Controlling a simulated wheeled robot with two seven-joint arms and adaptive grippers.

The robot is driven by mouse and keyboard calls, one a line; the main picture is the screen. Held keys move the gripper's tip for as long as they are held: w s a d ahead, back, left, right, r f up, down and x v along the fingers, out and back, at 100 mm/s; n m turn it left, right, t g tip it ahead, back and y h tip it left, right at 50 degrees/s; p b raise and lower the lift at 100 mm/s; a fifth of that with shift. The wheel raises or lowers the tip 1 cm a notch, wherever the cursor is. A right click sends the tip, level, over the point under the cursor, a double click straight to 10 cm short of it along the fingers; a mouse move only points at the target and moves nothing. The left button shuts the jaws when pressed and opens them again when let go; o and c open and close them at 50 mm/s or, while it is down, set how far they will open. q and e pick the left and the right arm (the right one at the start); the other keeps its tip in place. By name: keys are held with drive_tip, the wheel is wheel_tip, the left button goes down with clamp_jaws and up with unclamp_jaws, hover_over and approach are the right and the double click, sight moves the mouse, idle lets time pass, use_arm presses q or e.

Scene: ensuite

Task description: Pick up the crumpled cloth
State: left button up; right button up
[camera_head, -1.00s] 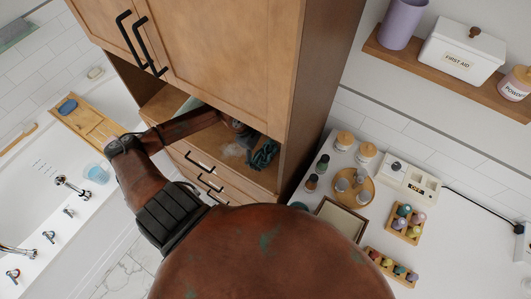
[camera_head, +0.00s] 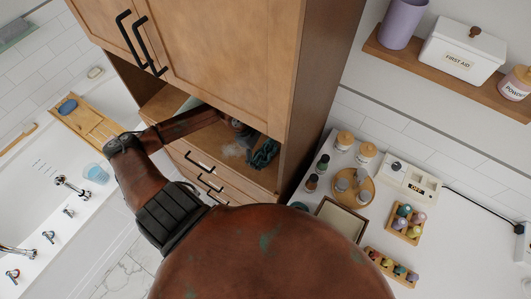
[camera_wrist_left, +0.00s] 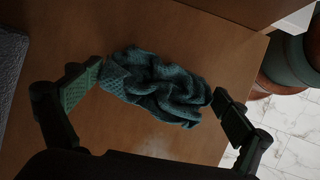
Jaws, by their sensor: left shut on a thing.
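The crumpled cloth (camera_head: 264,153) is dark teal and bunched up in the cabinet's open compartment, near its right side panel. In the left wrist view the cloth (camera_wrist_left: 160,88) lies on the brown wooden shelf (camera_wrist_left: 150,142). My left gripper (camera_wrist_left: 157,96) has one finger at each side of the cloth and is shut on it, with the folds bunched between the pads. In the head view my left arm reaches into the compartment, and my left gripper (camera_head: 243,134) is small and partly hidden there. My right gripper is not in view.
The wooden cabinet doors (camera_head: 215,60) hang just above the compartment, and its side panel (camera_head: 318,90) stands to the right. A grey folded textile (camera_wrist_left: 10,80) lies left of the cloth. A white counter (camera_head: 450,240) with bottles and trays is at the right.

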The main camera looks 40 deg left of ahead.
sight(268, 152)
use_arm(q)
drive_tip(key=shift+r, duration=0.4)
wheel_tip(268, 152, up, 2)
drive_tip(key=shift+r+b, duration=0.15)
drive_tip(key=shift+b, duration=0.3)
drive_tip(key=s+a, duration=0.3)
drive_tip(key=a, duration=0.2)
drive_tip(key=s+a, duration=0.3)
drive_tip(key=a, duration=0.2)
drive_tip(key=s+a+b, duration=0.1)
drive_tip(key=s+a, duration=0.3)
drive_tip(key=shift+s+a, duration=0.1)
drive_tip(key=shift+a, duration=0.3)
drive_tip(key=o, duration=0.6)
drive_tip(key=shift+c, duration=0.2)
drive_tip(key=c, duration=0.4)
drive_tip(key=shift+d, duration=0.1)
drive_tip(key=shift+c, duration=0.2)
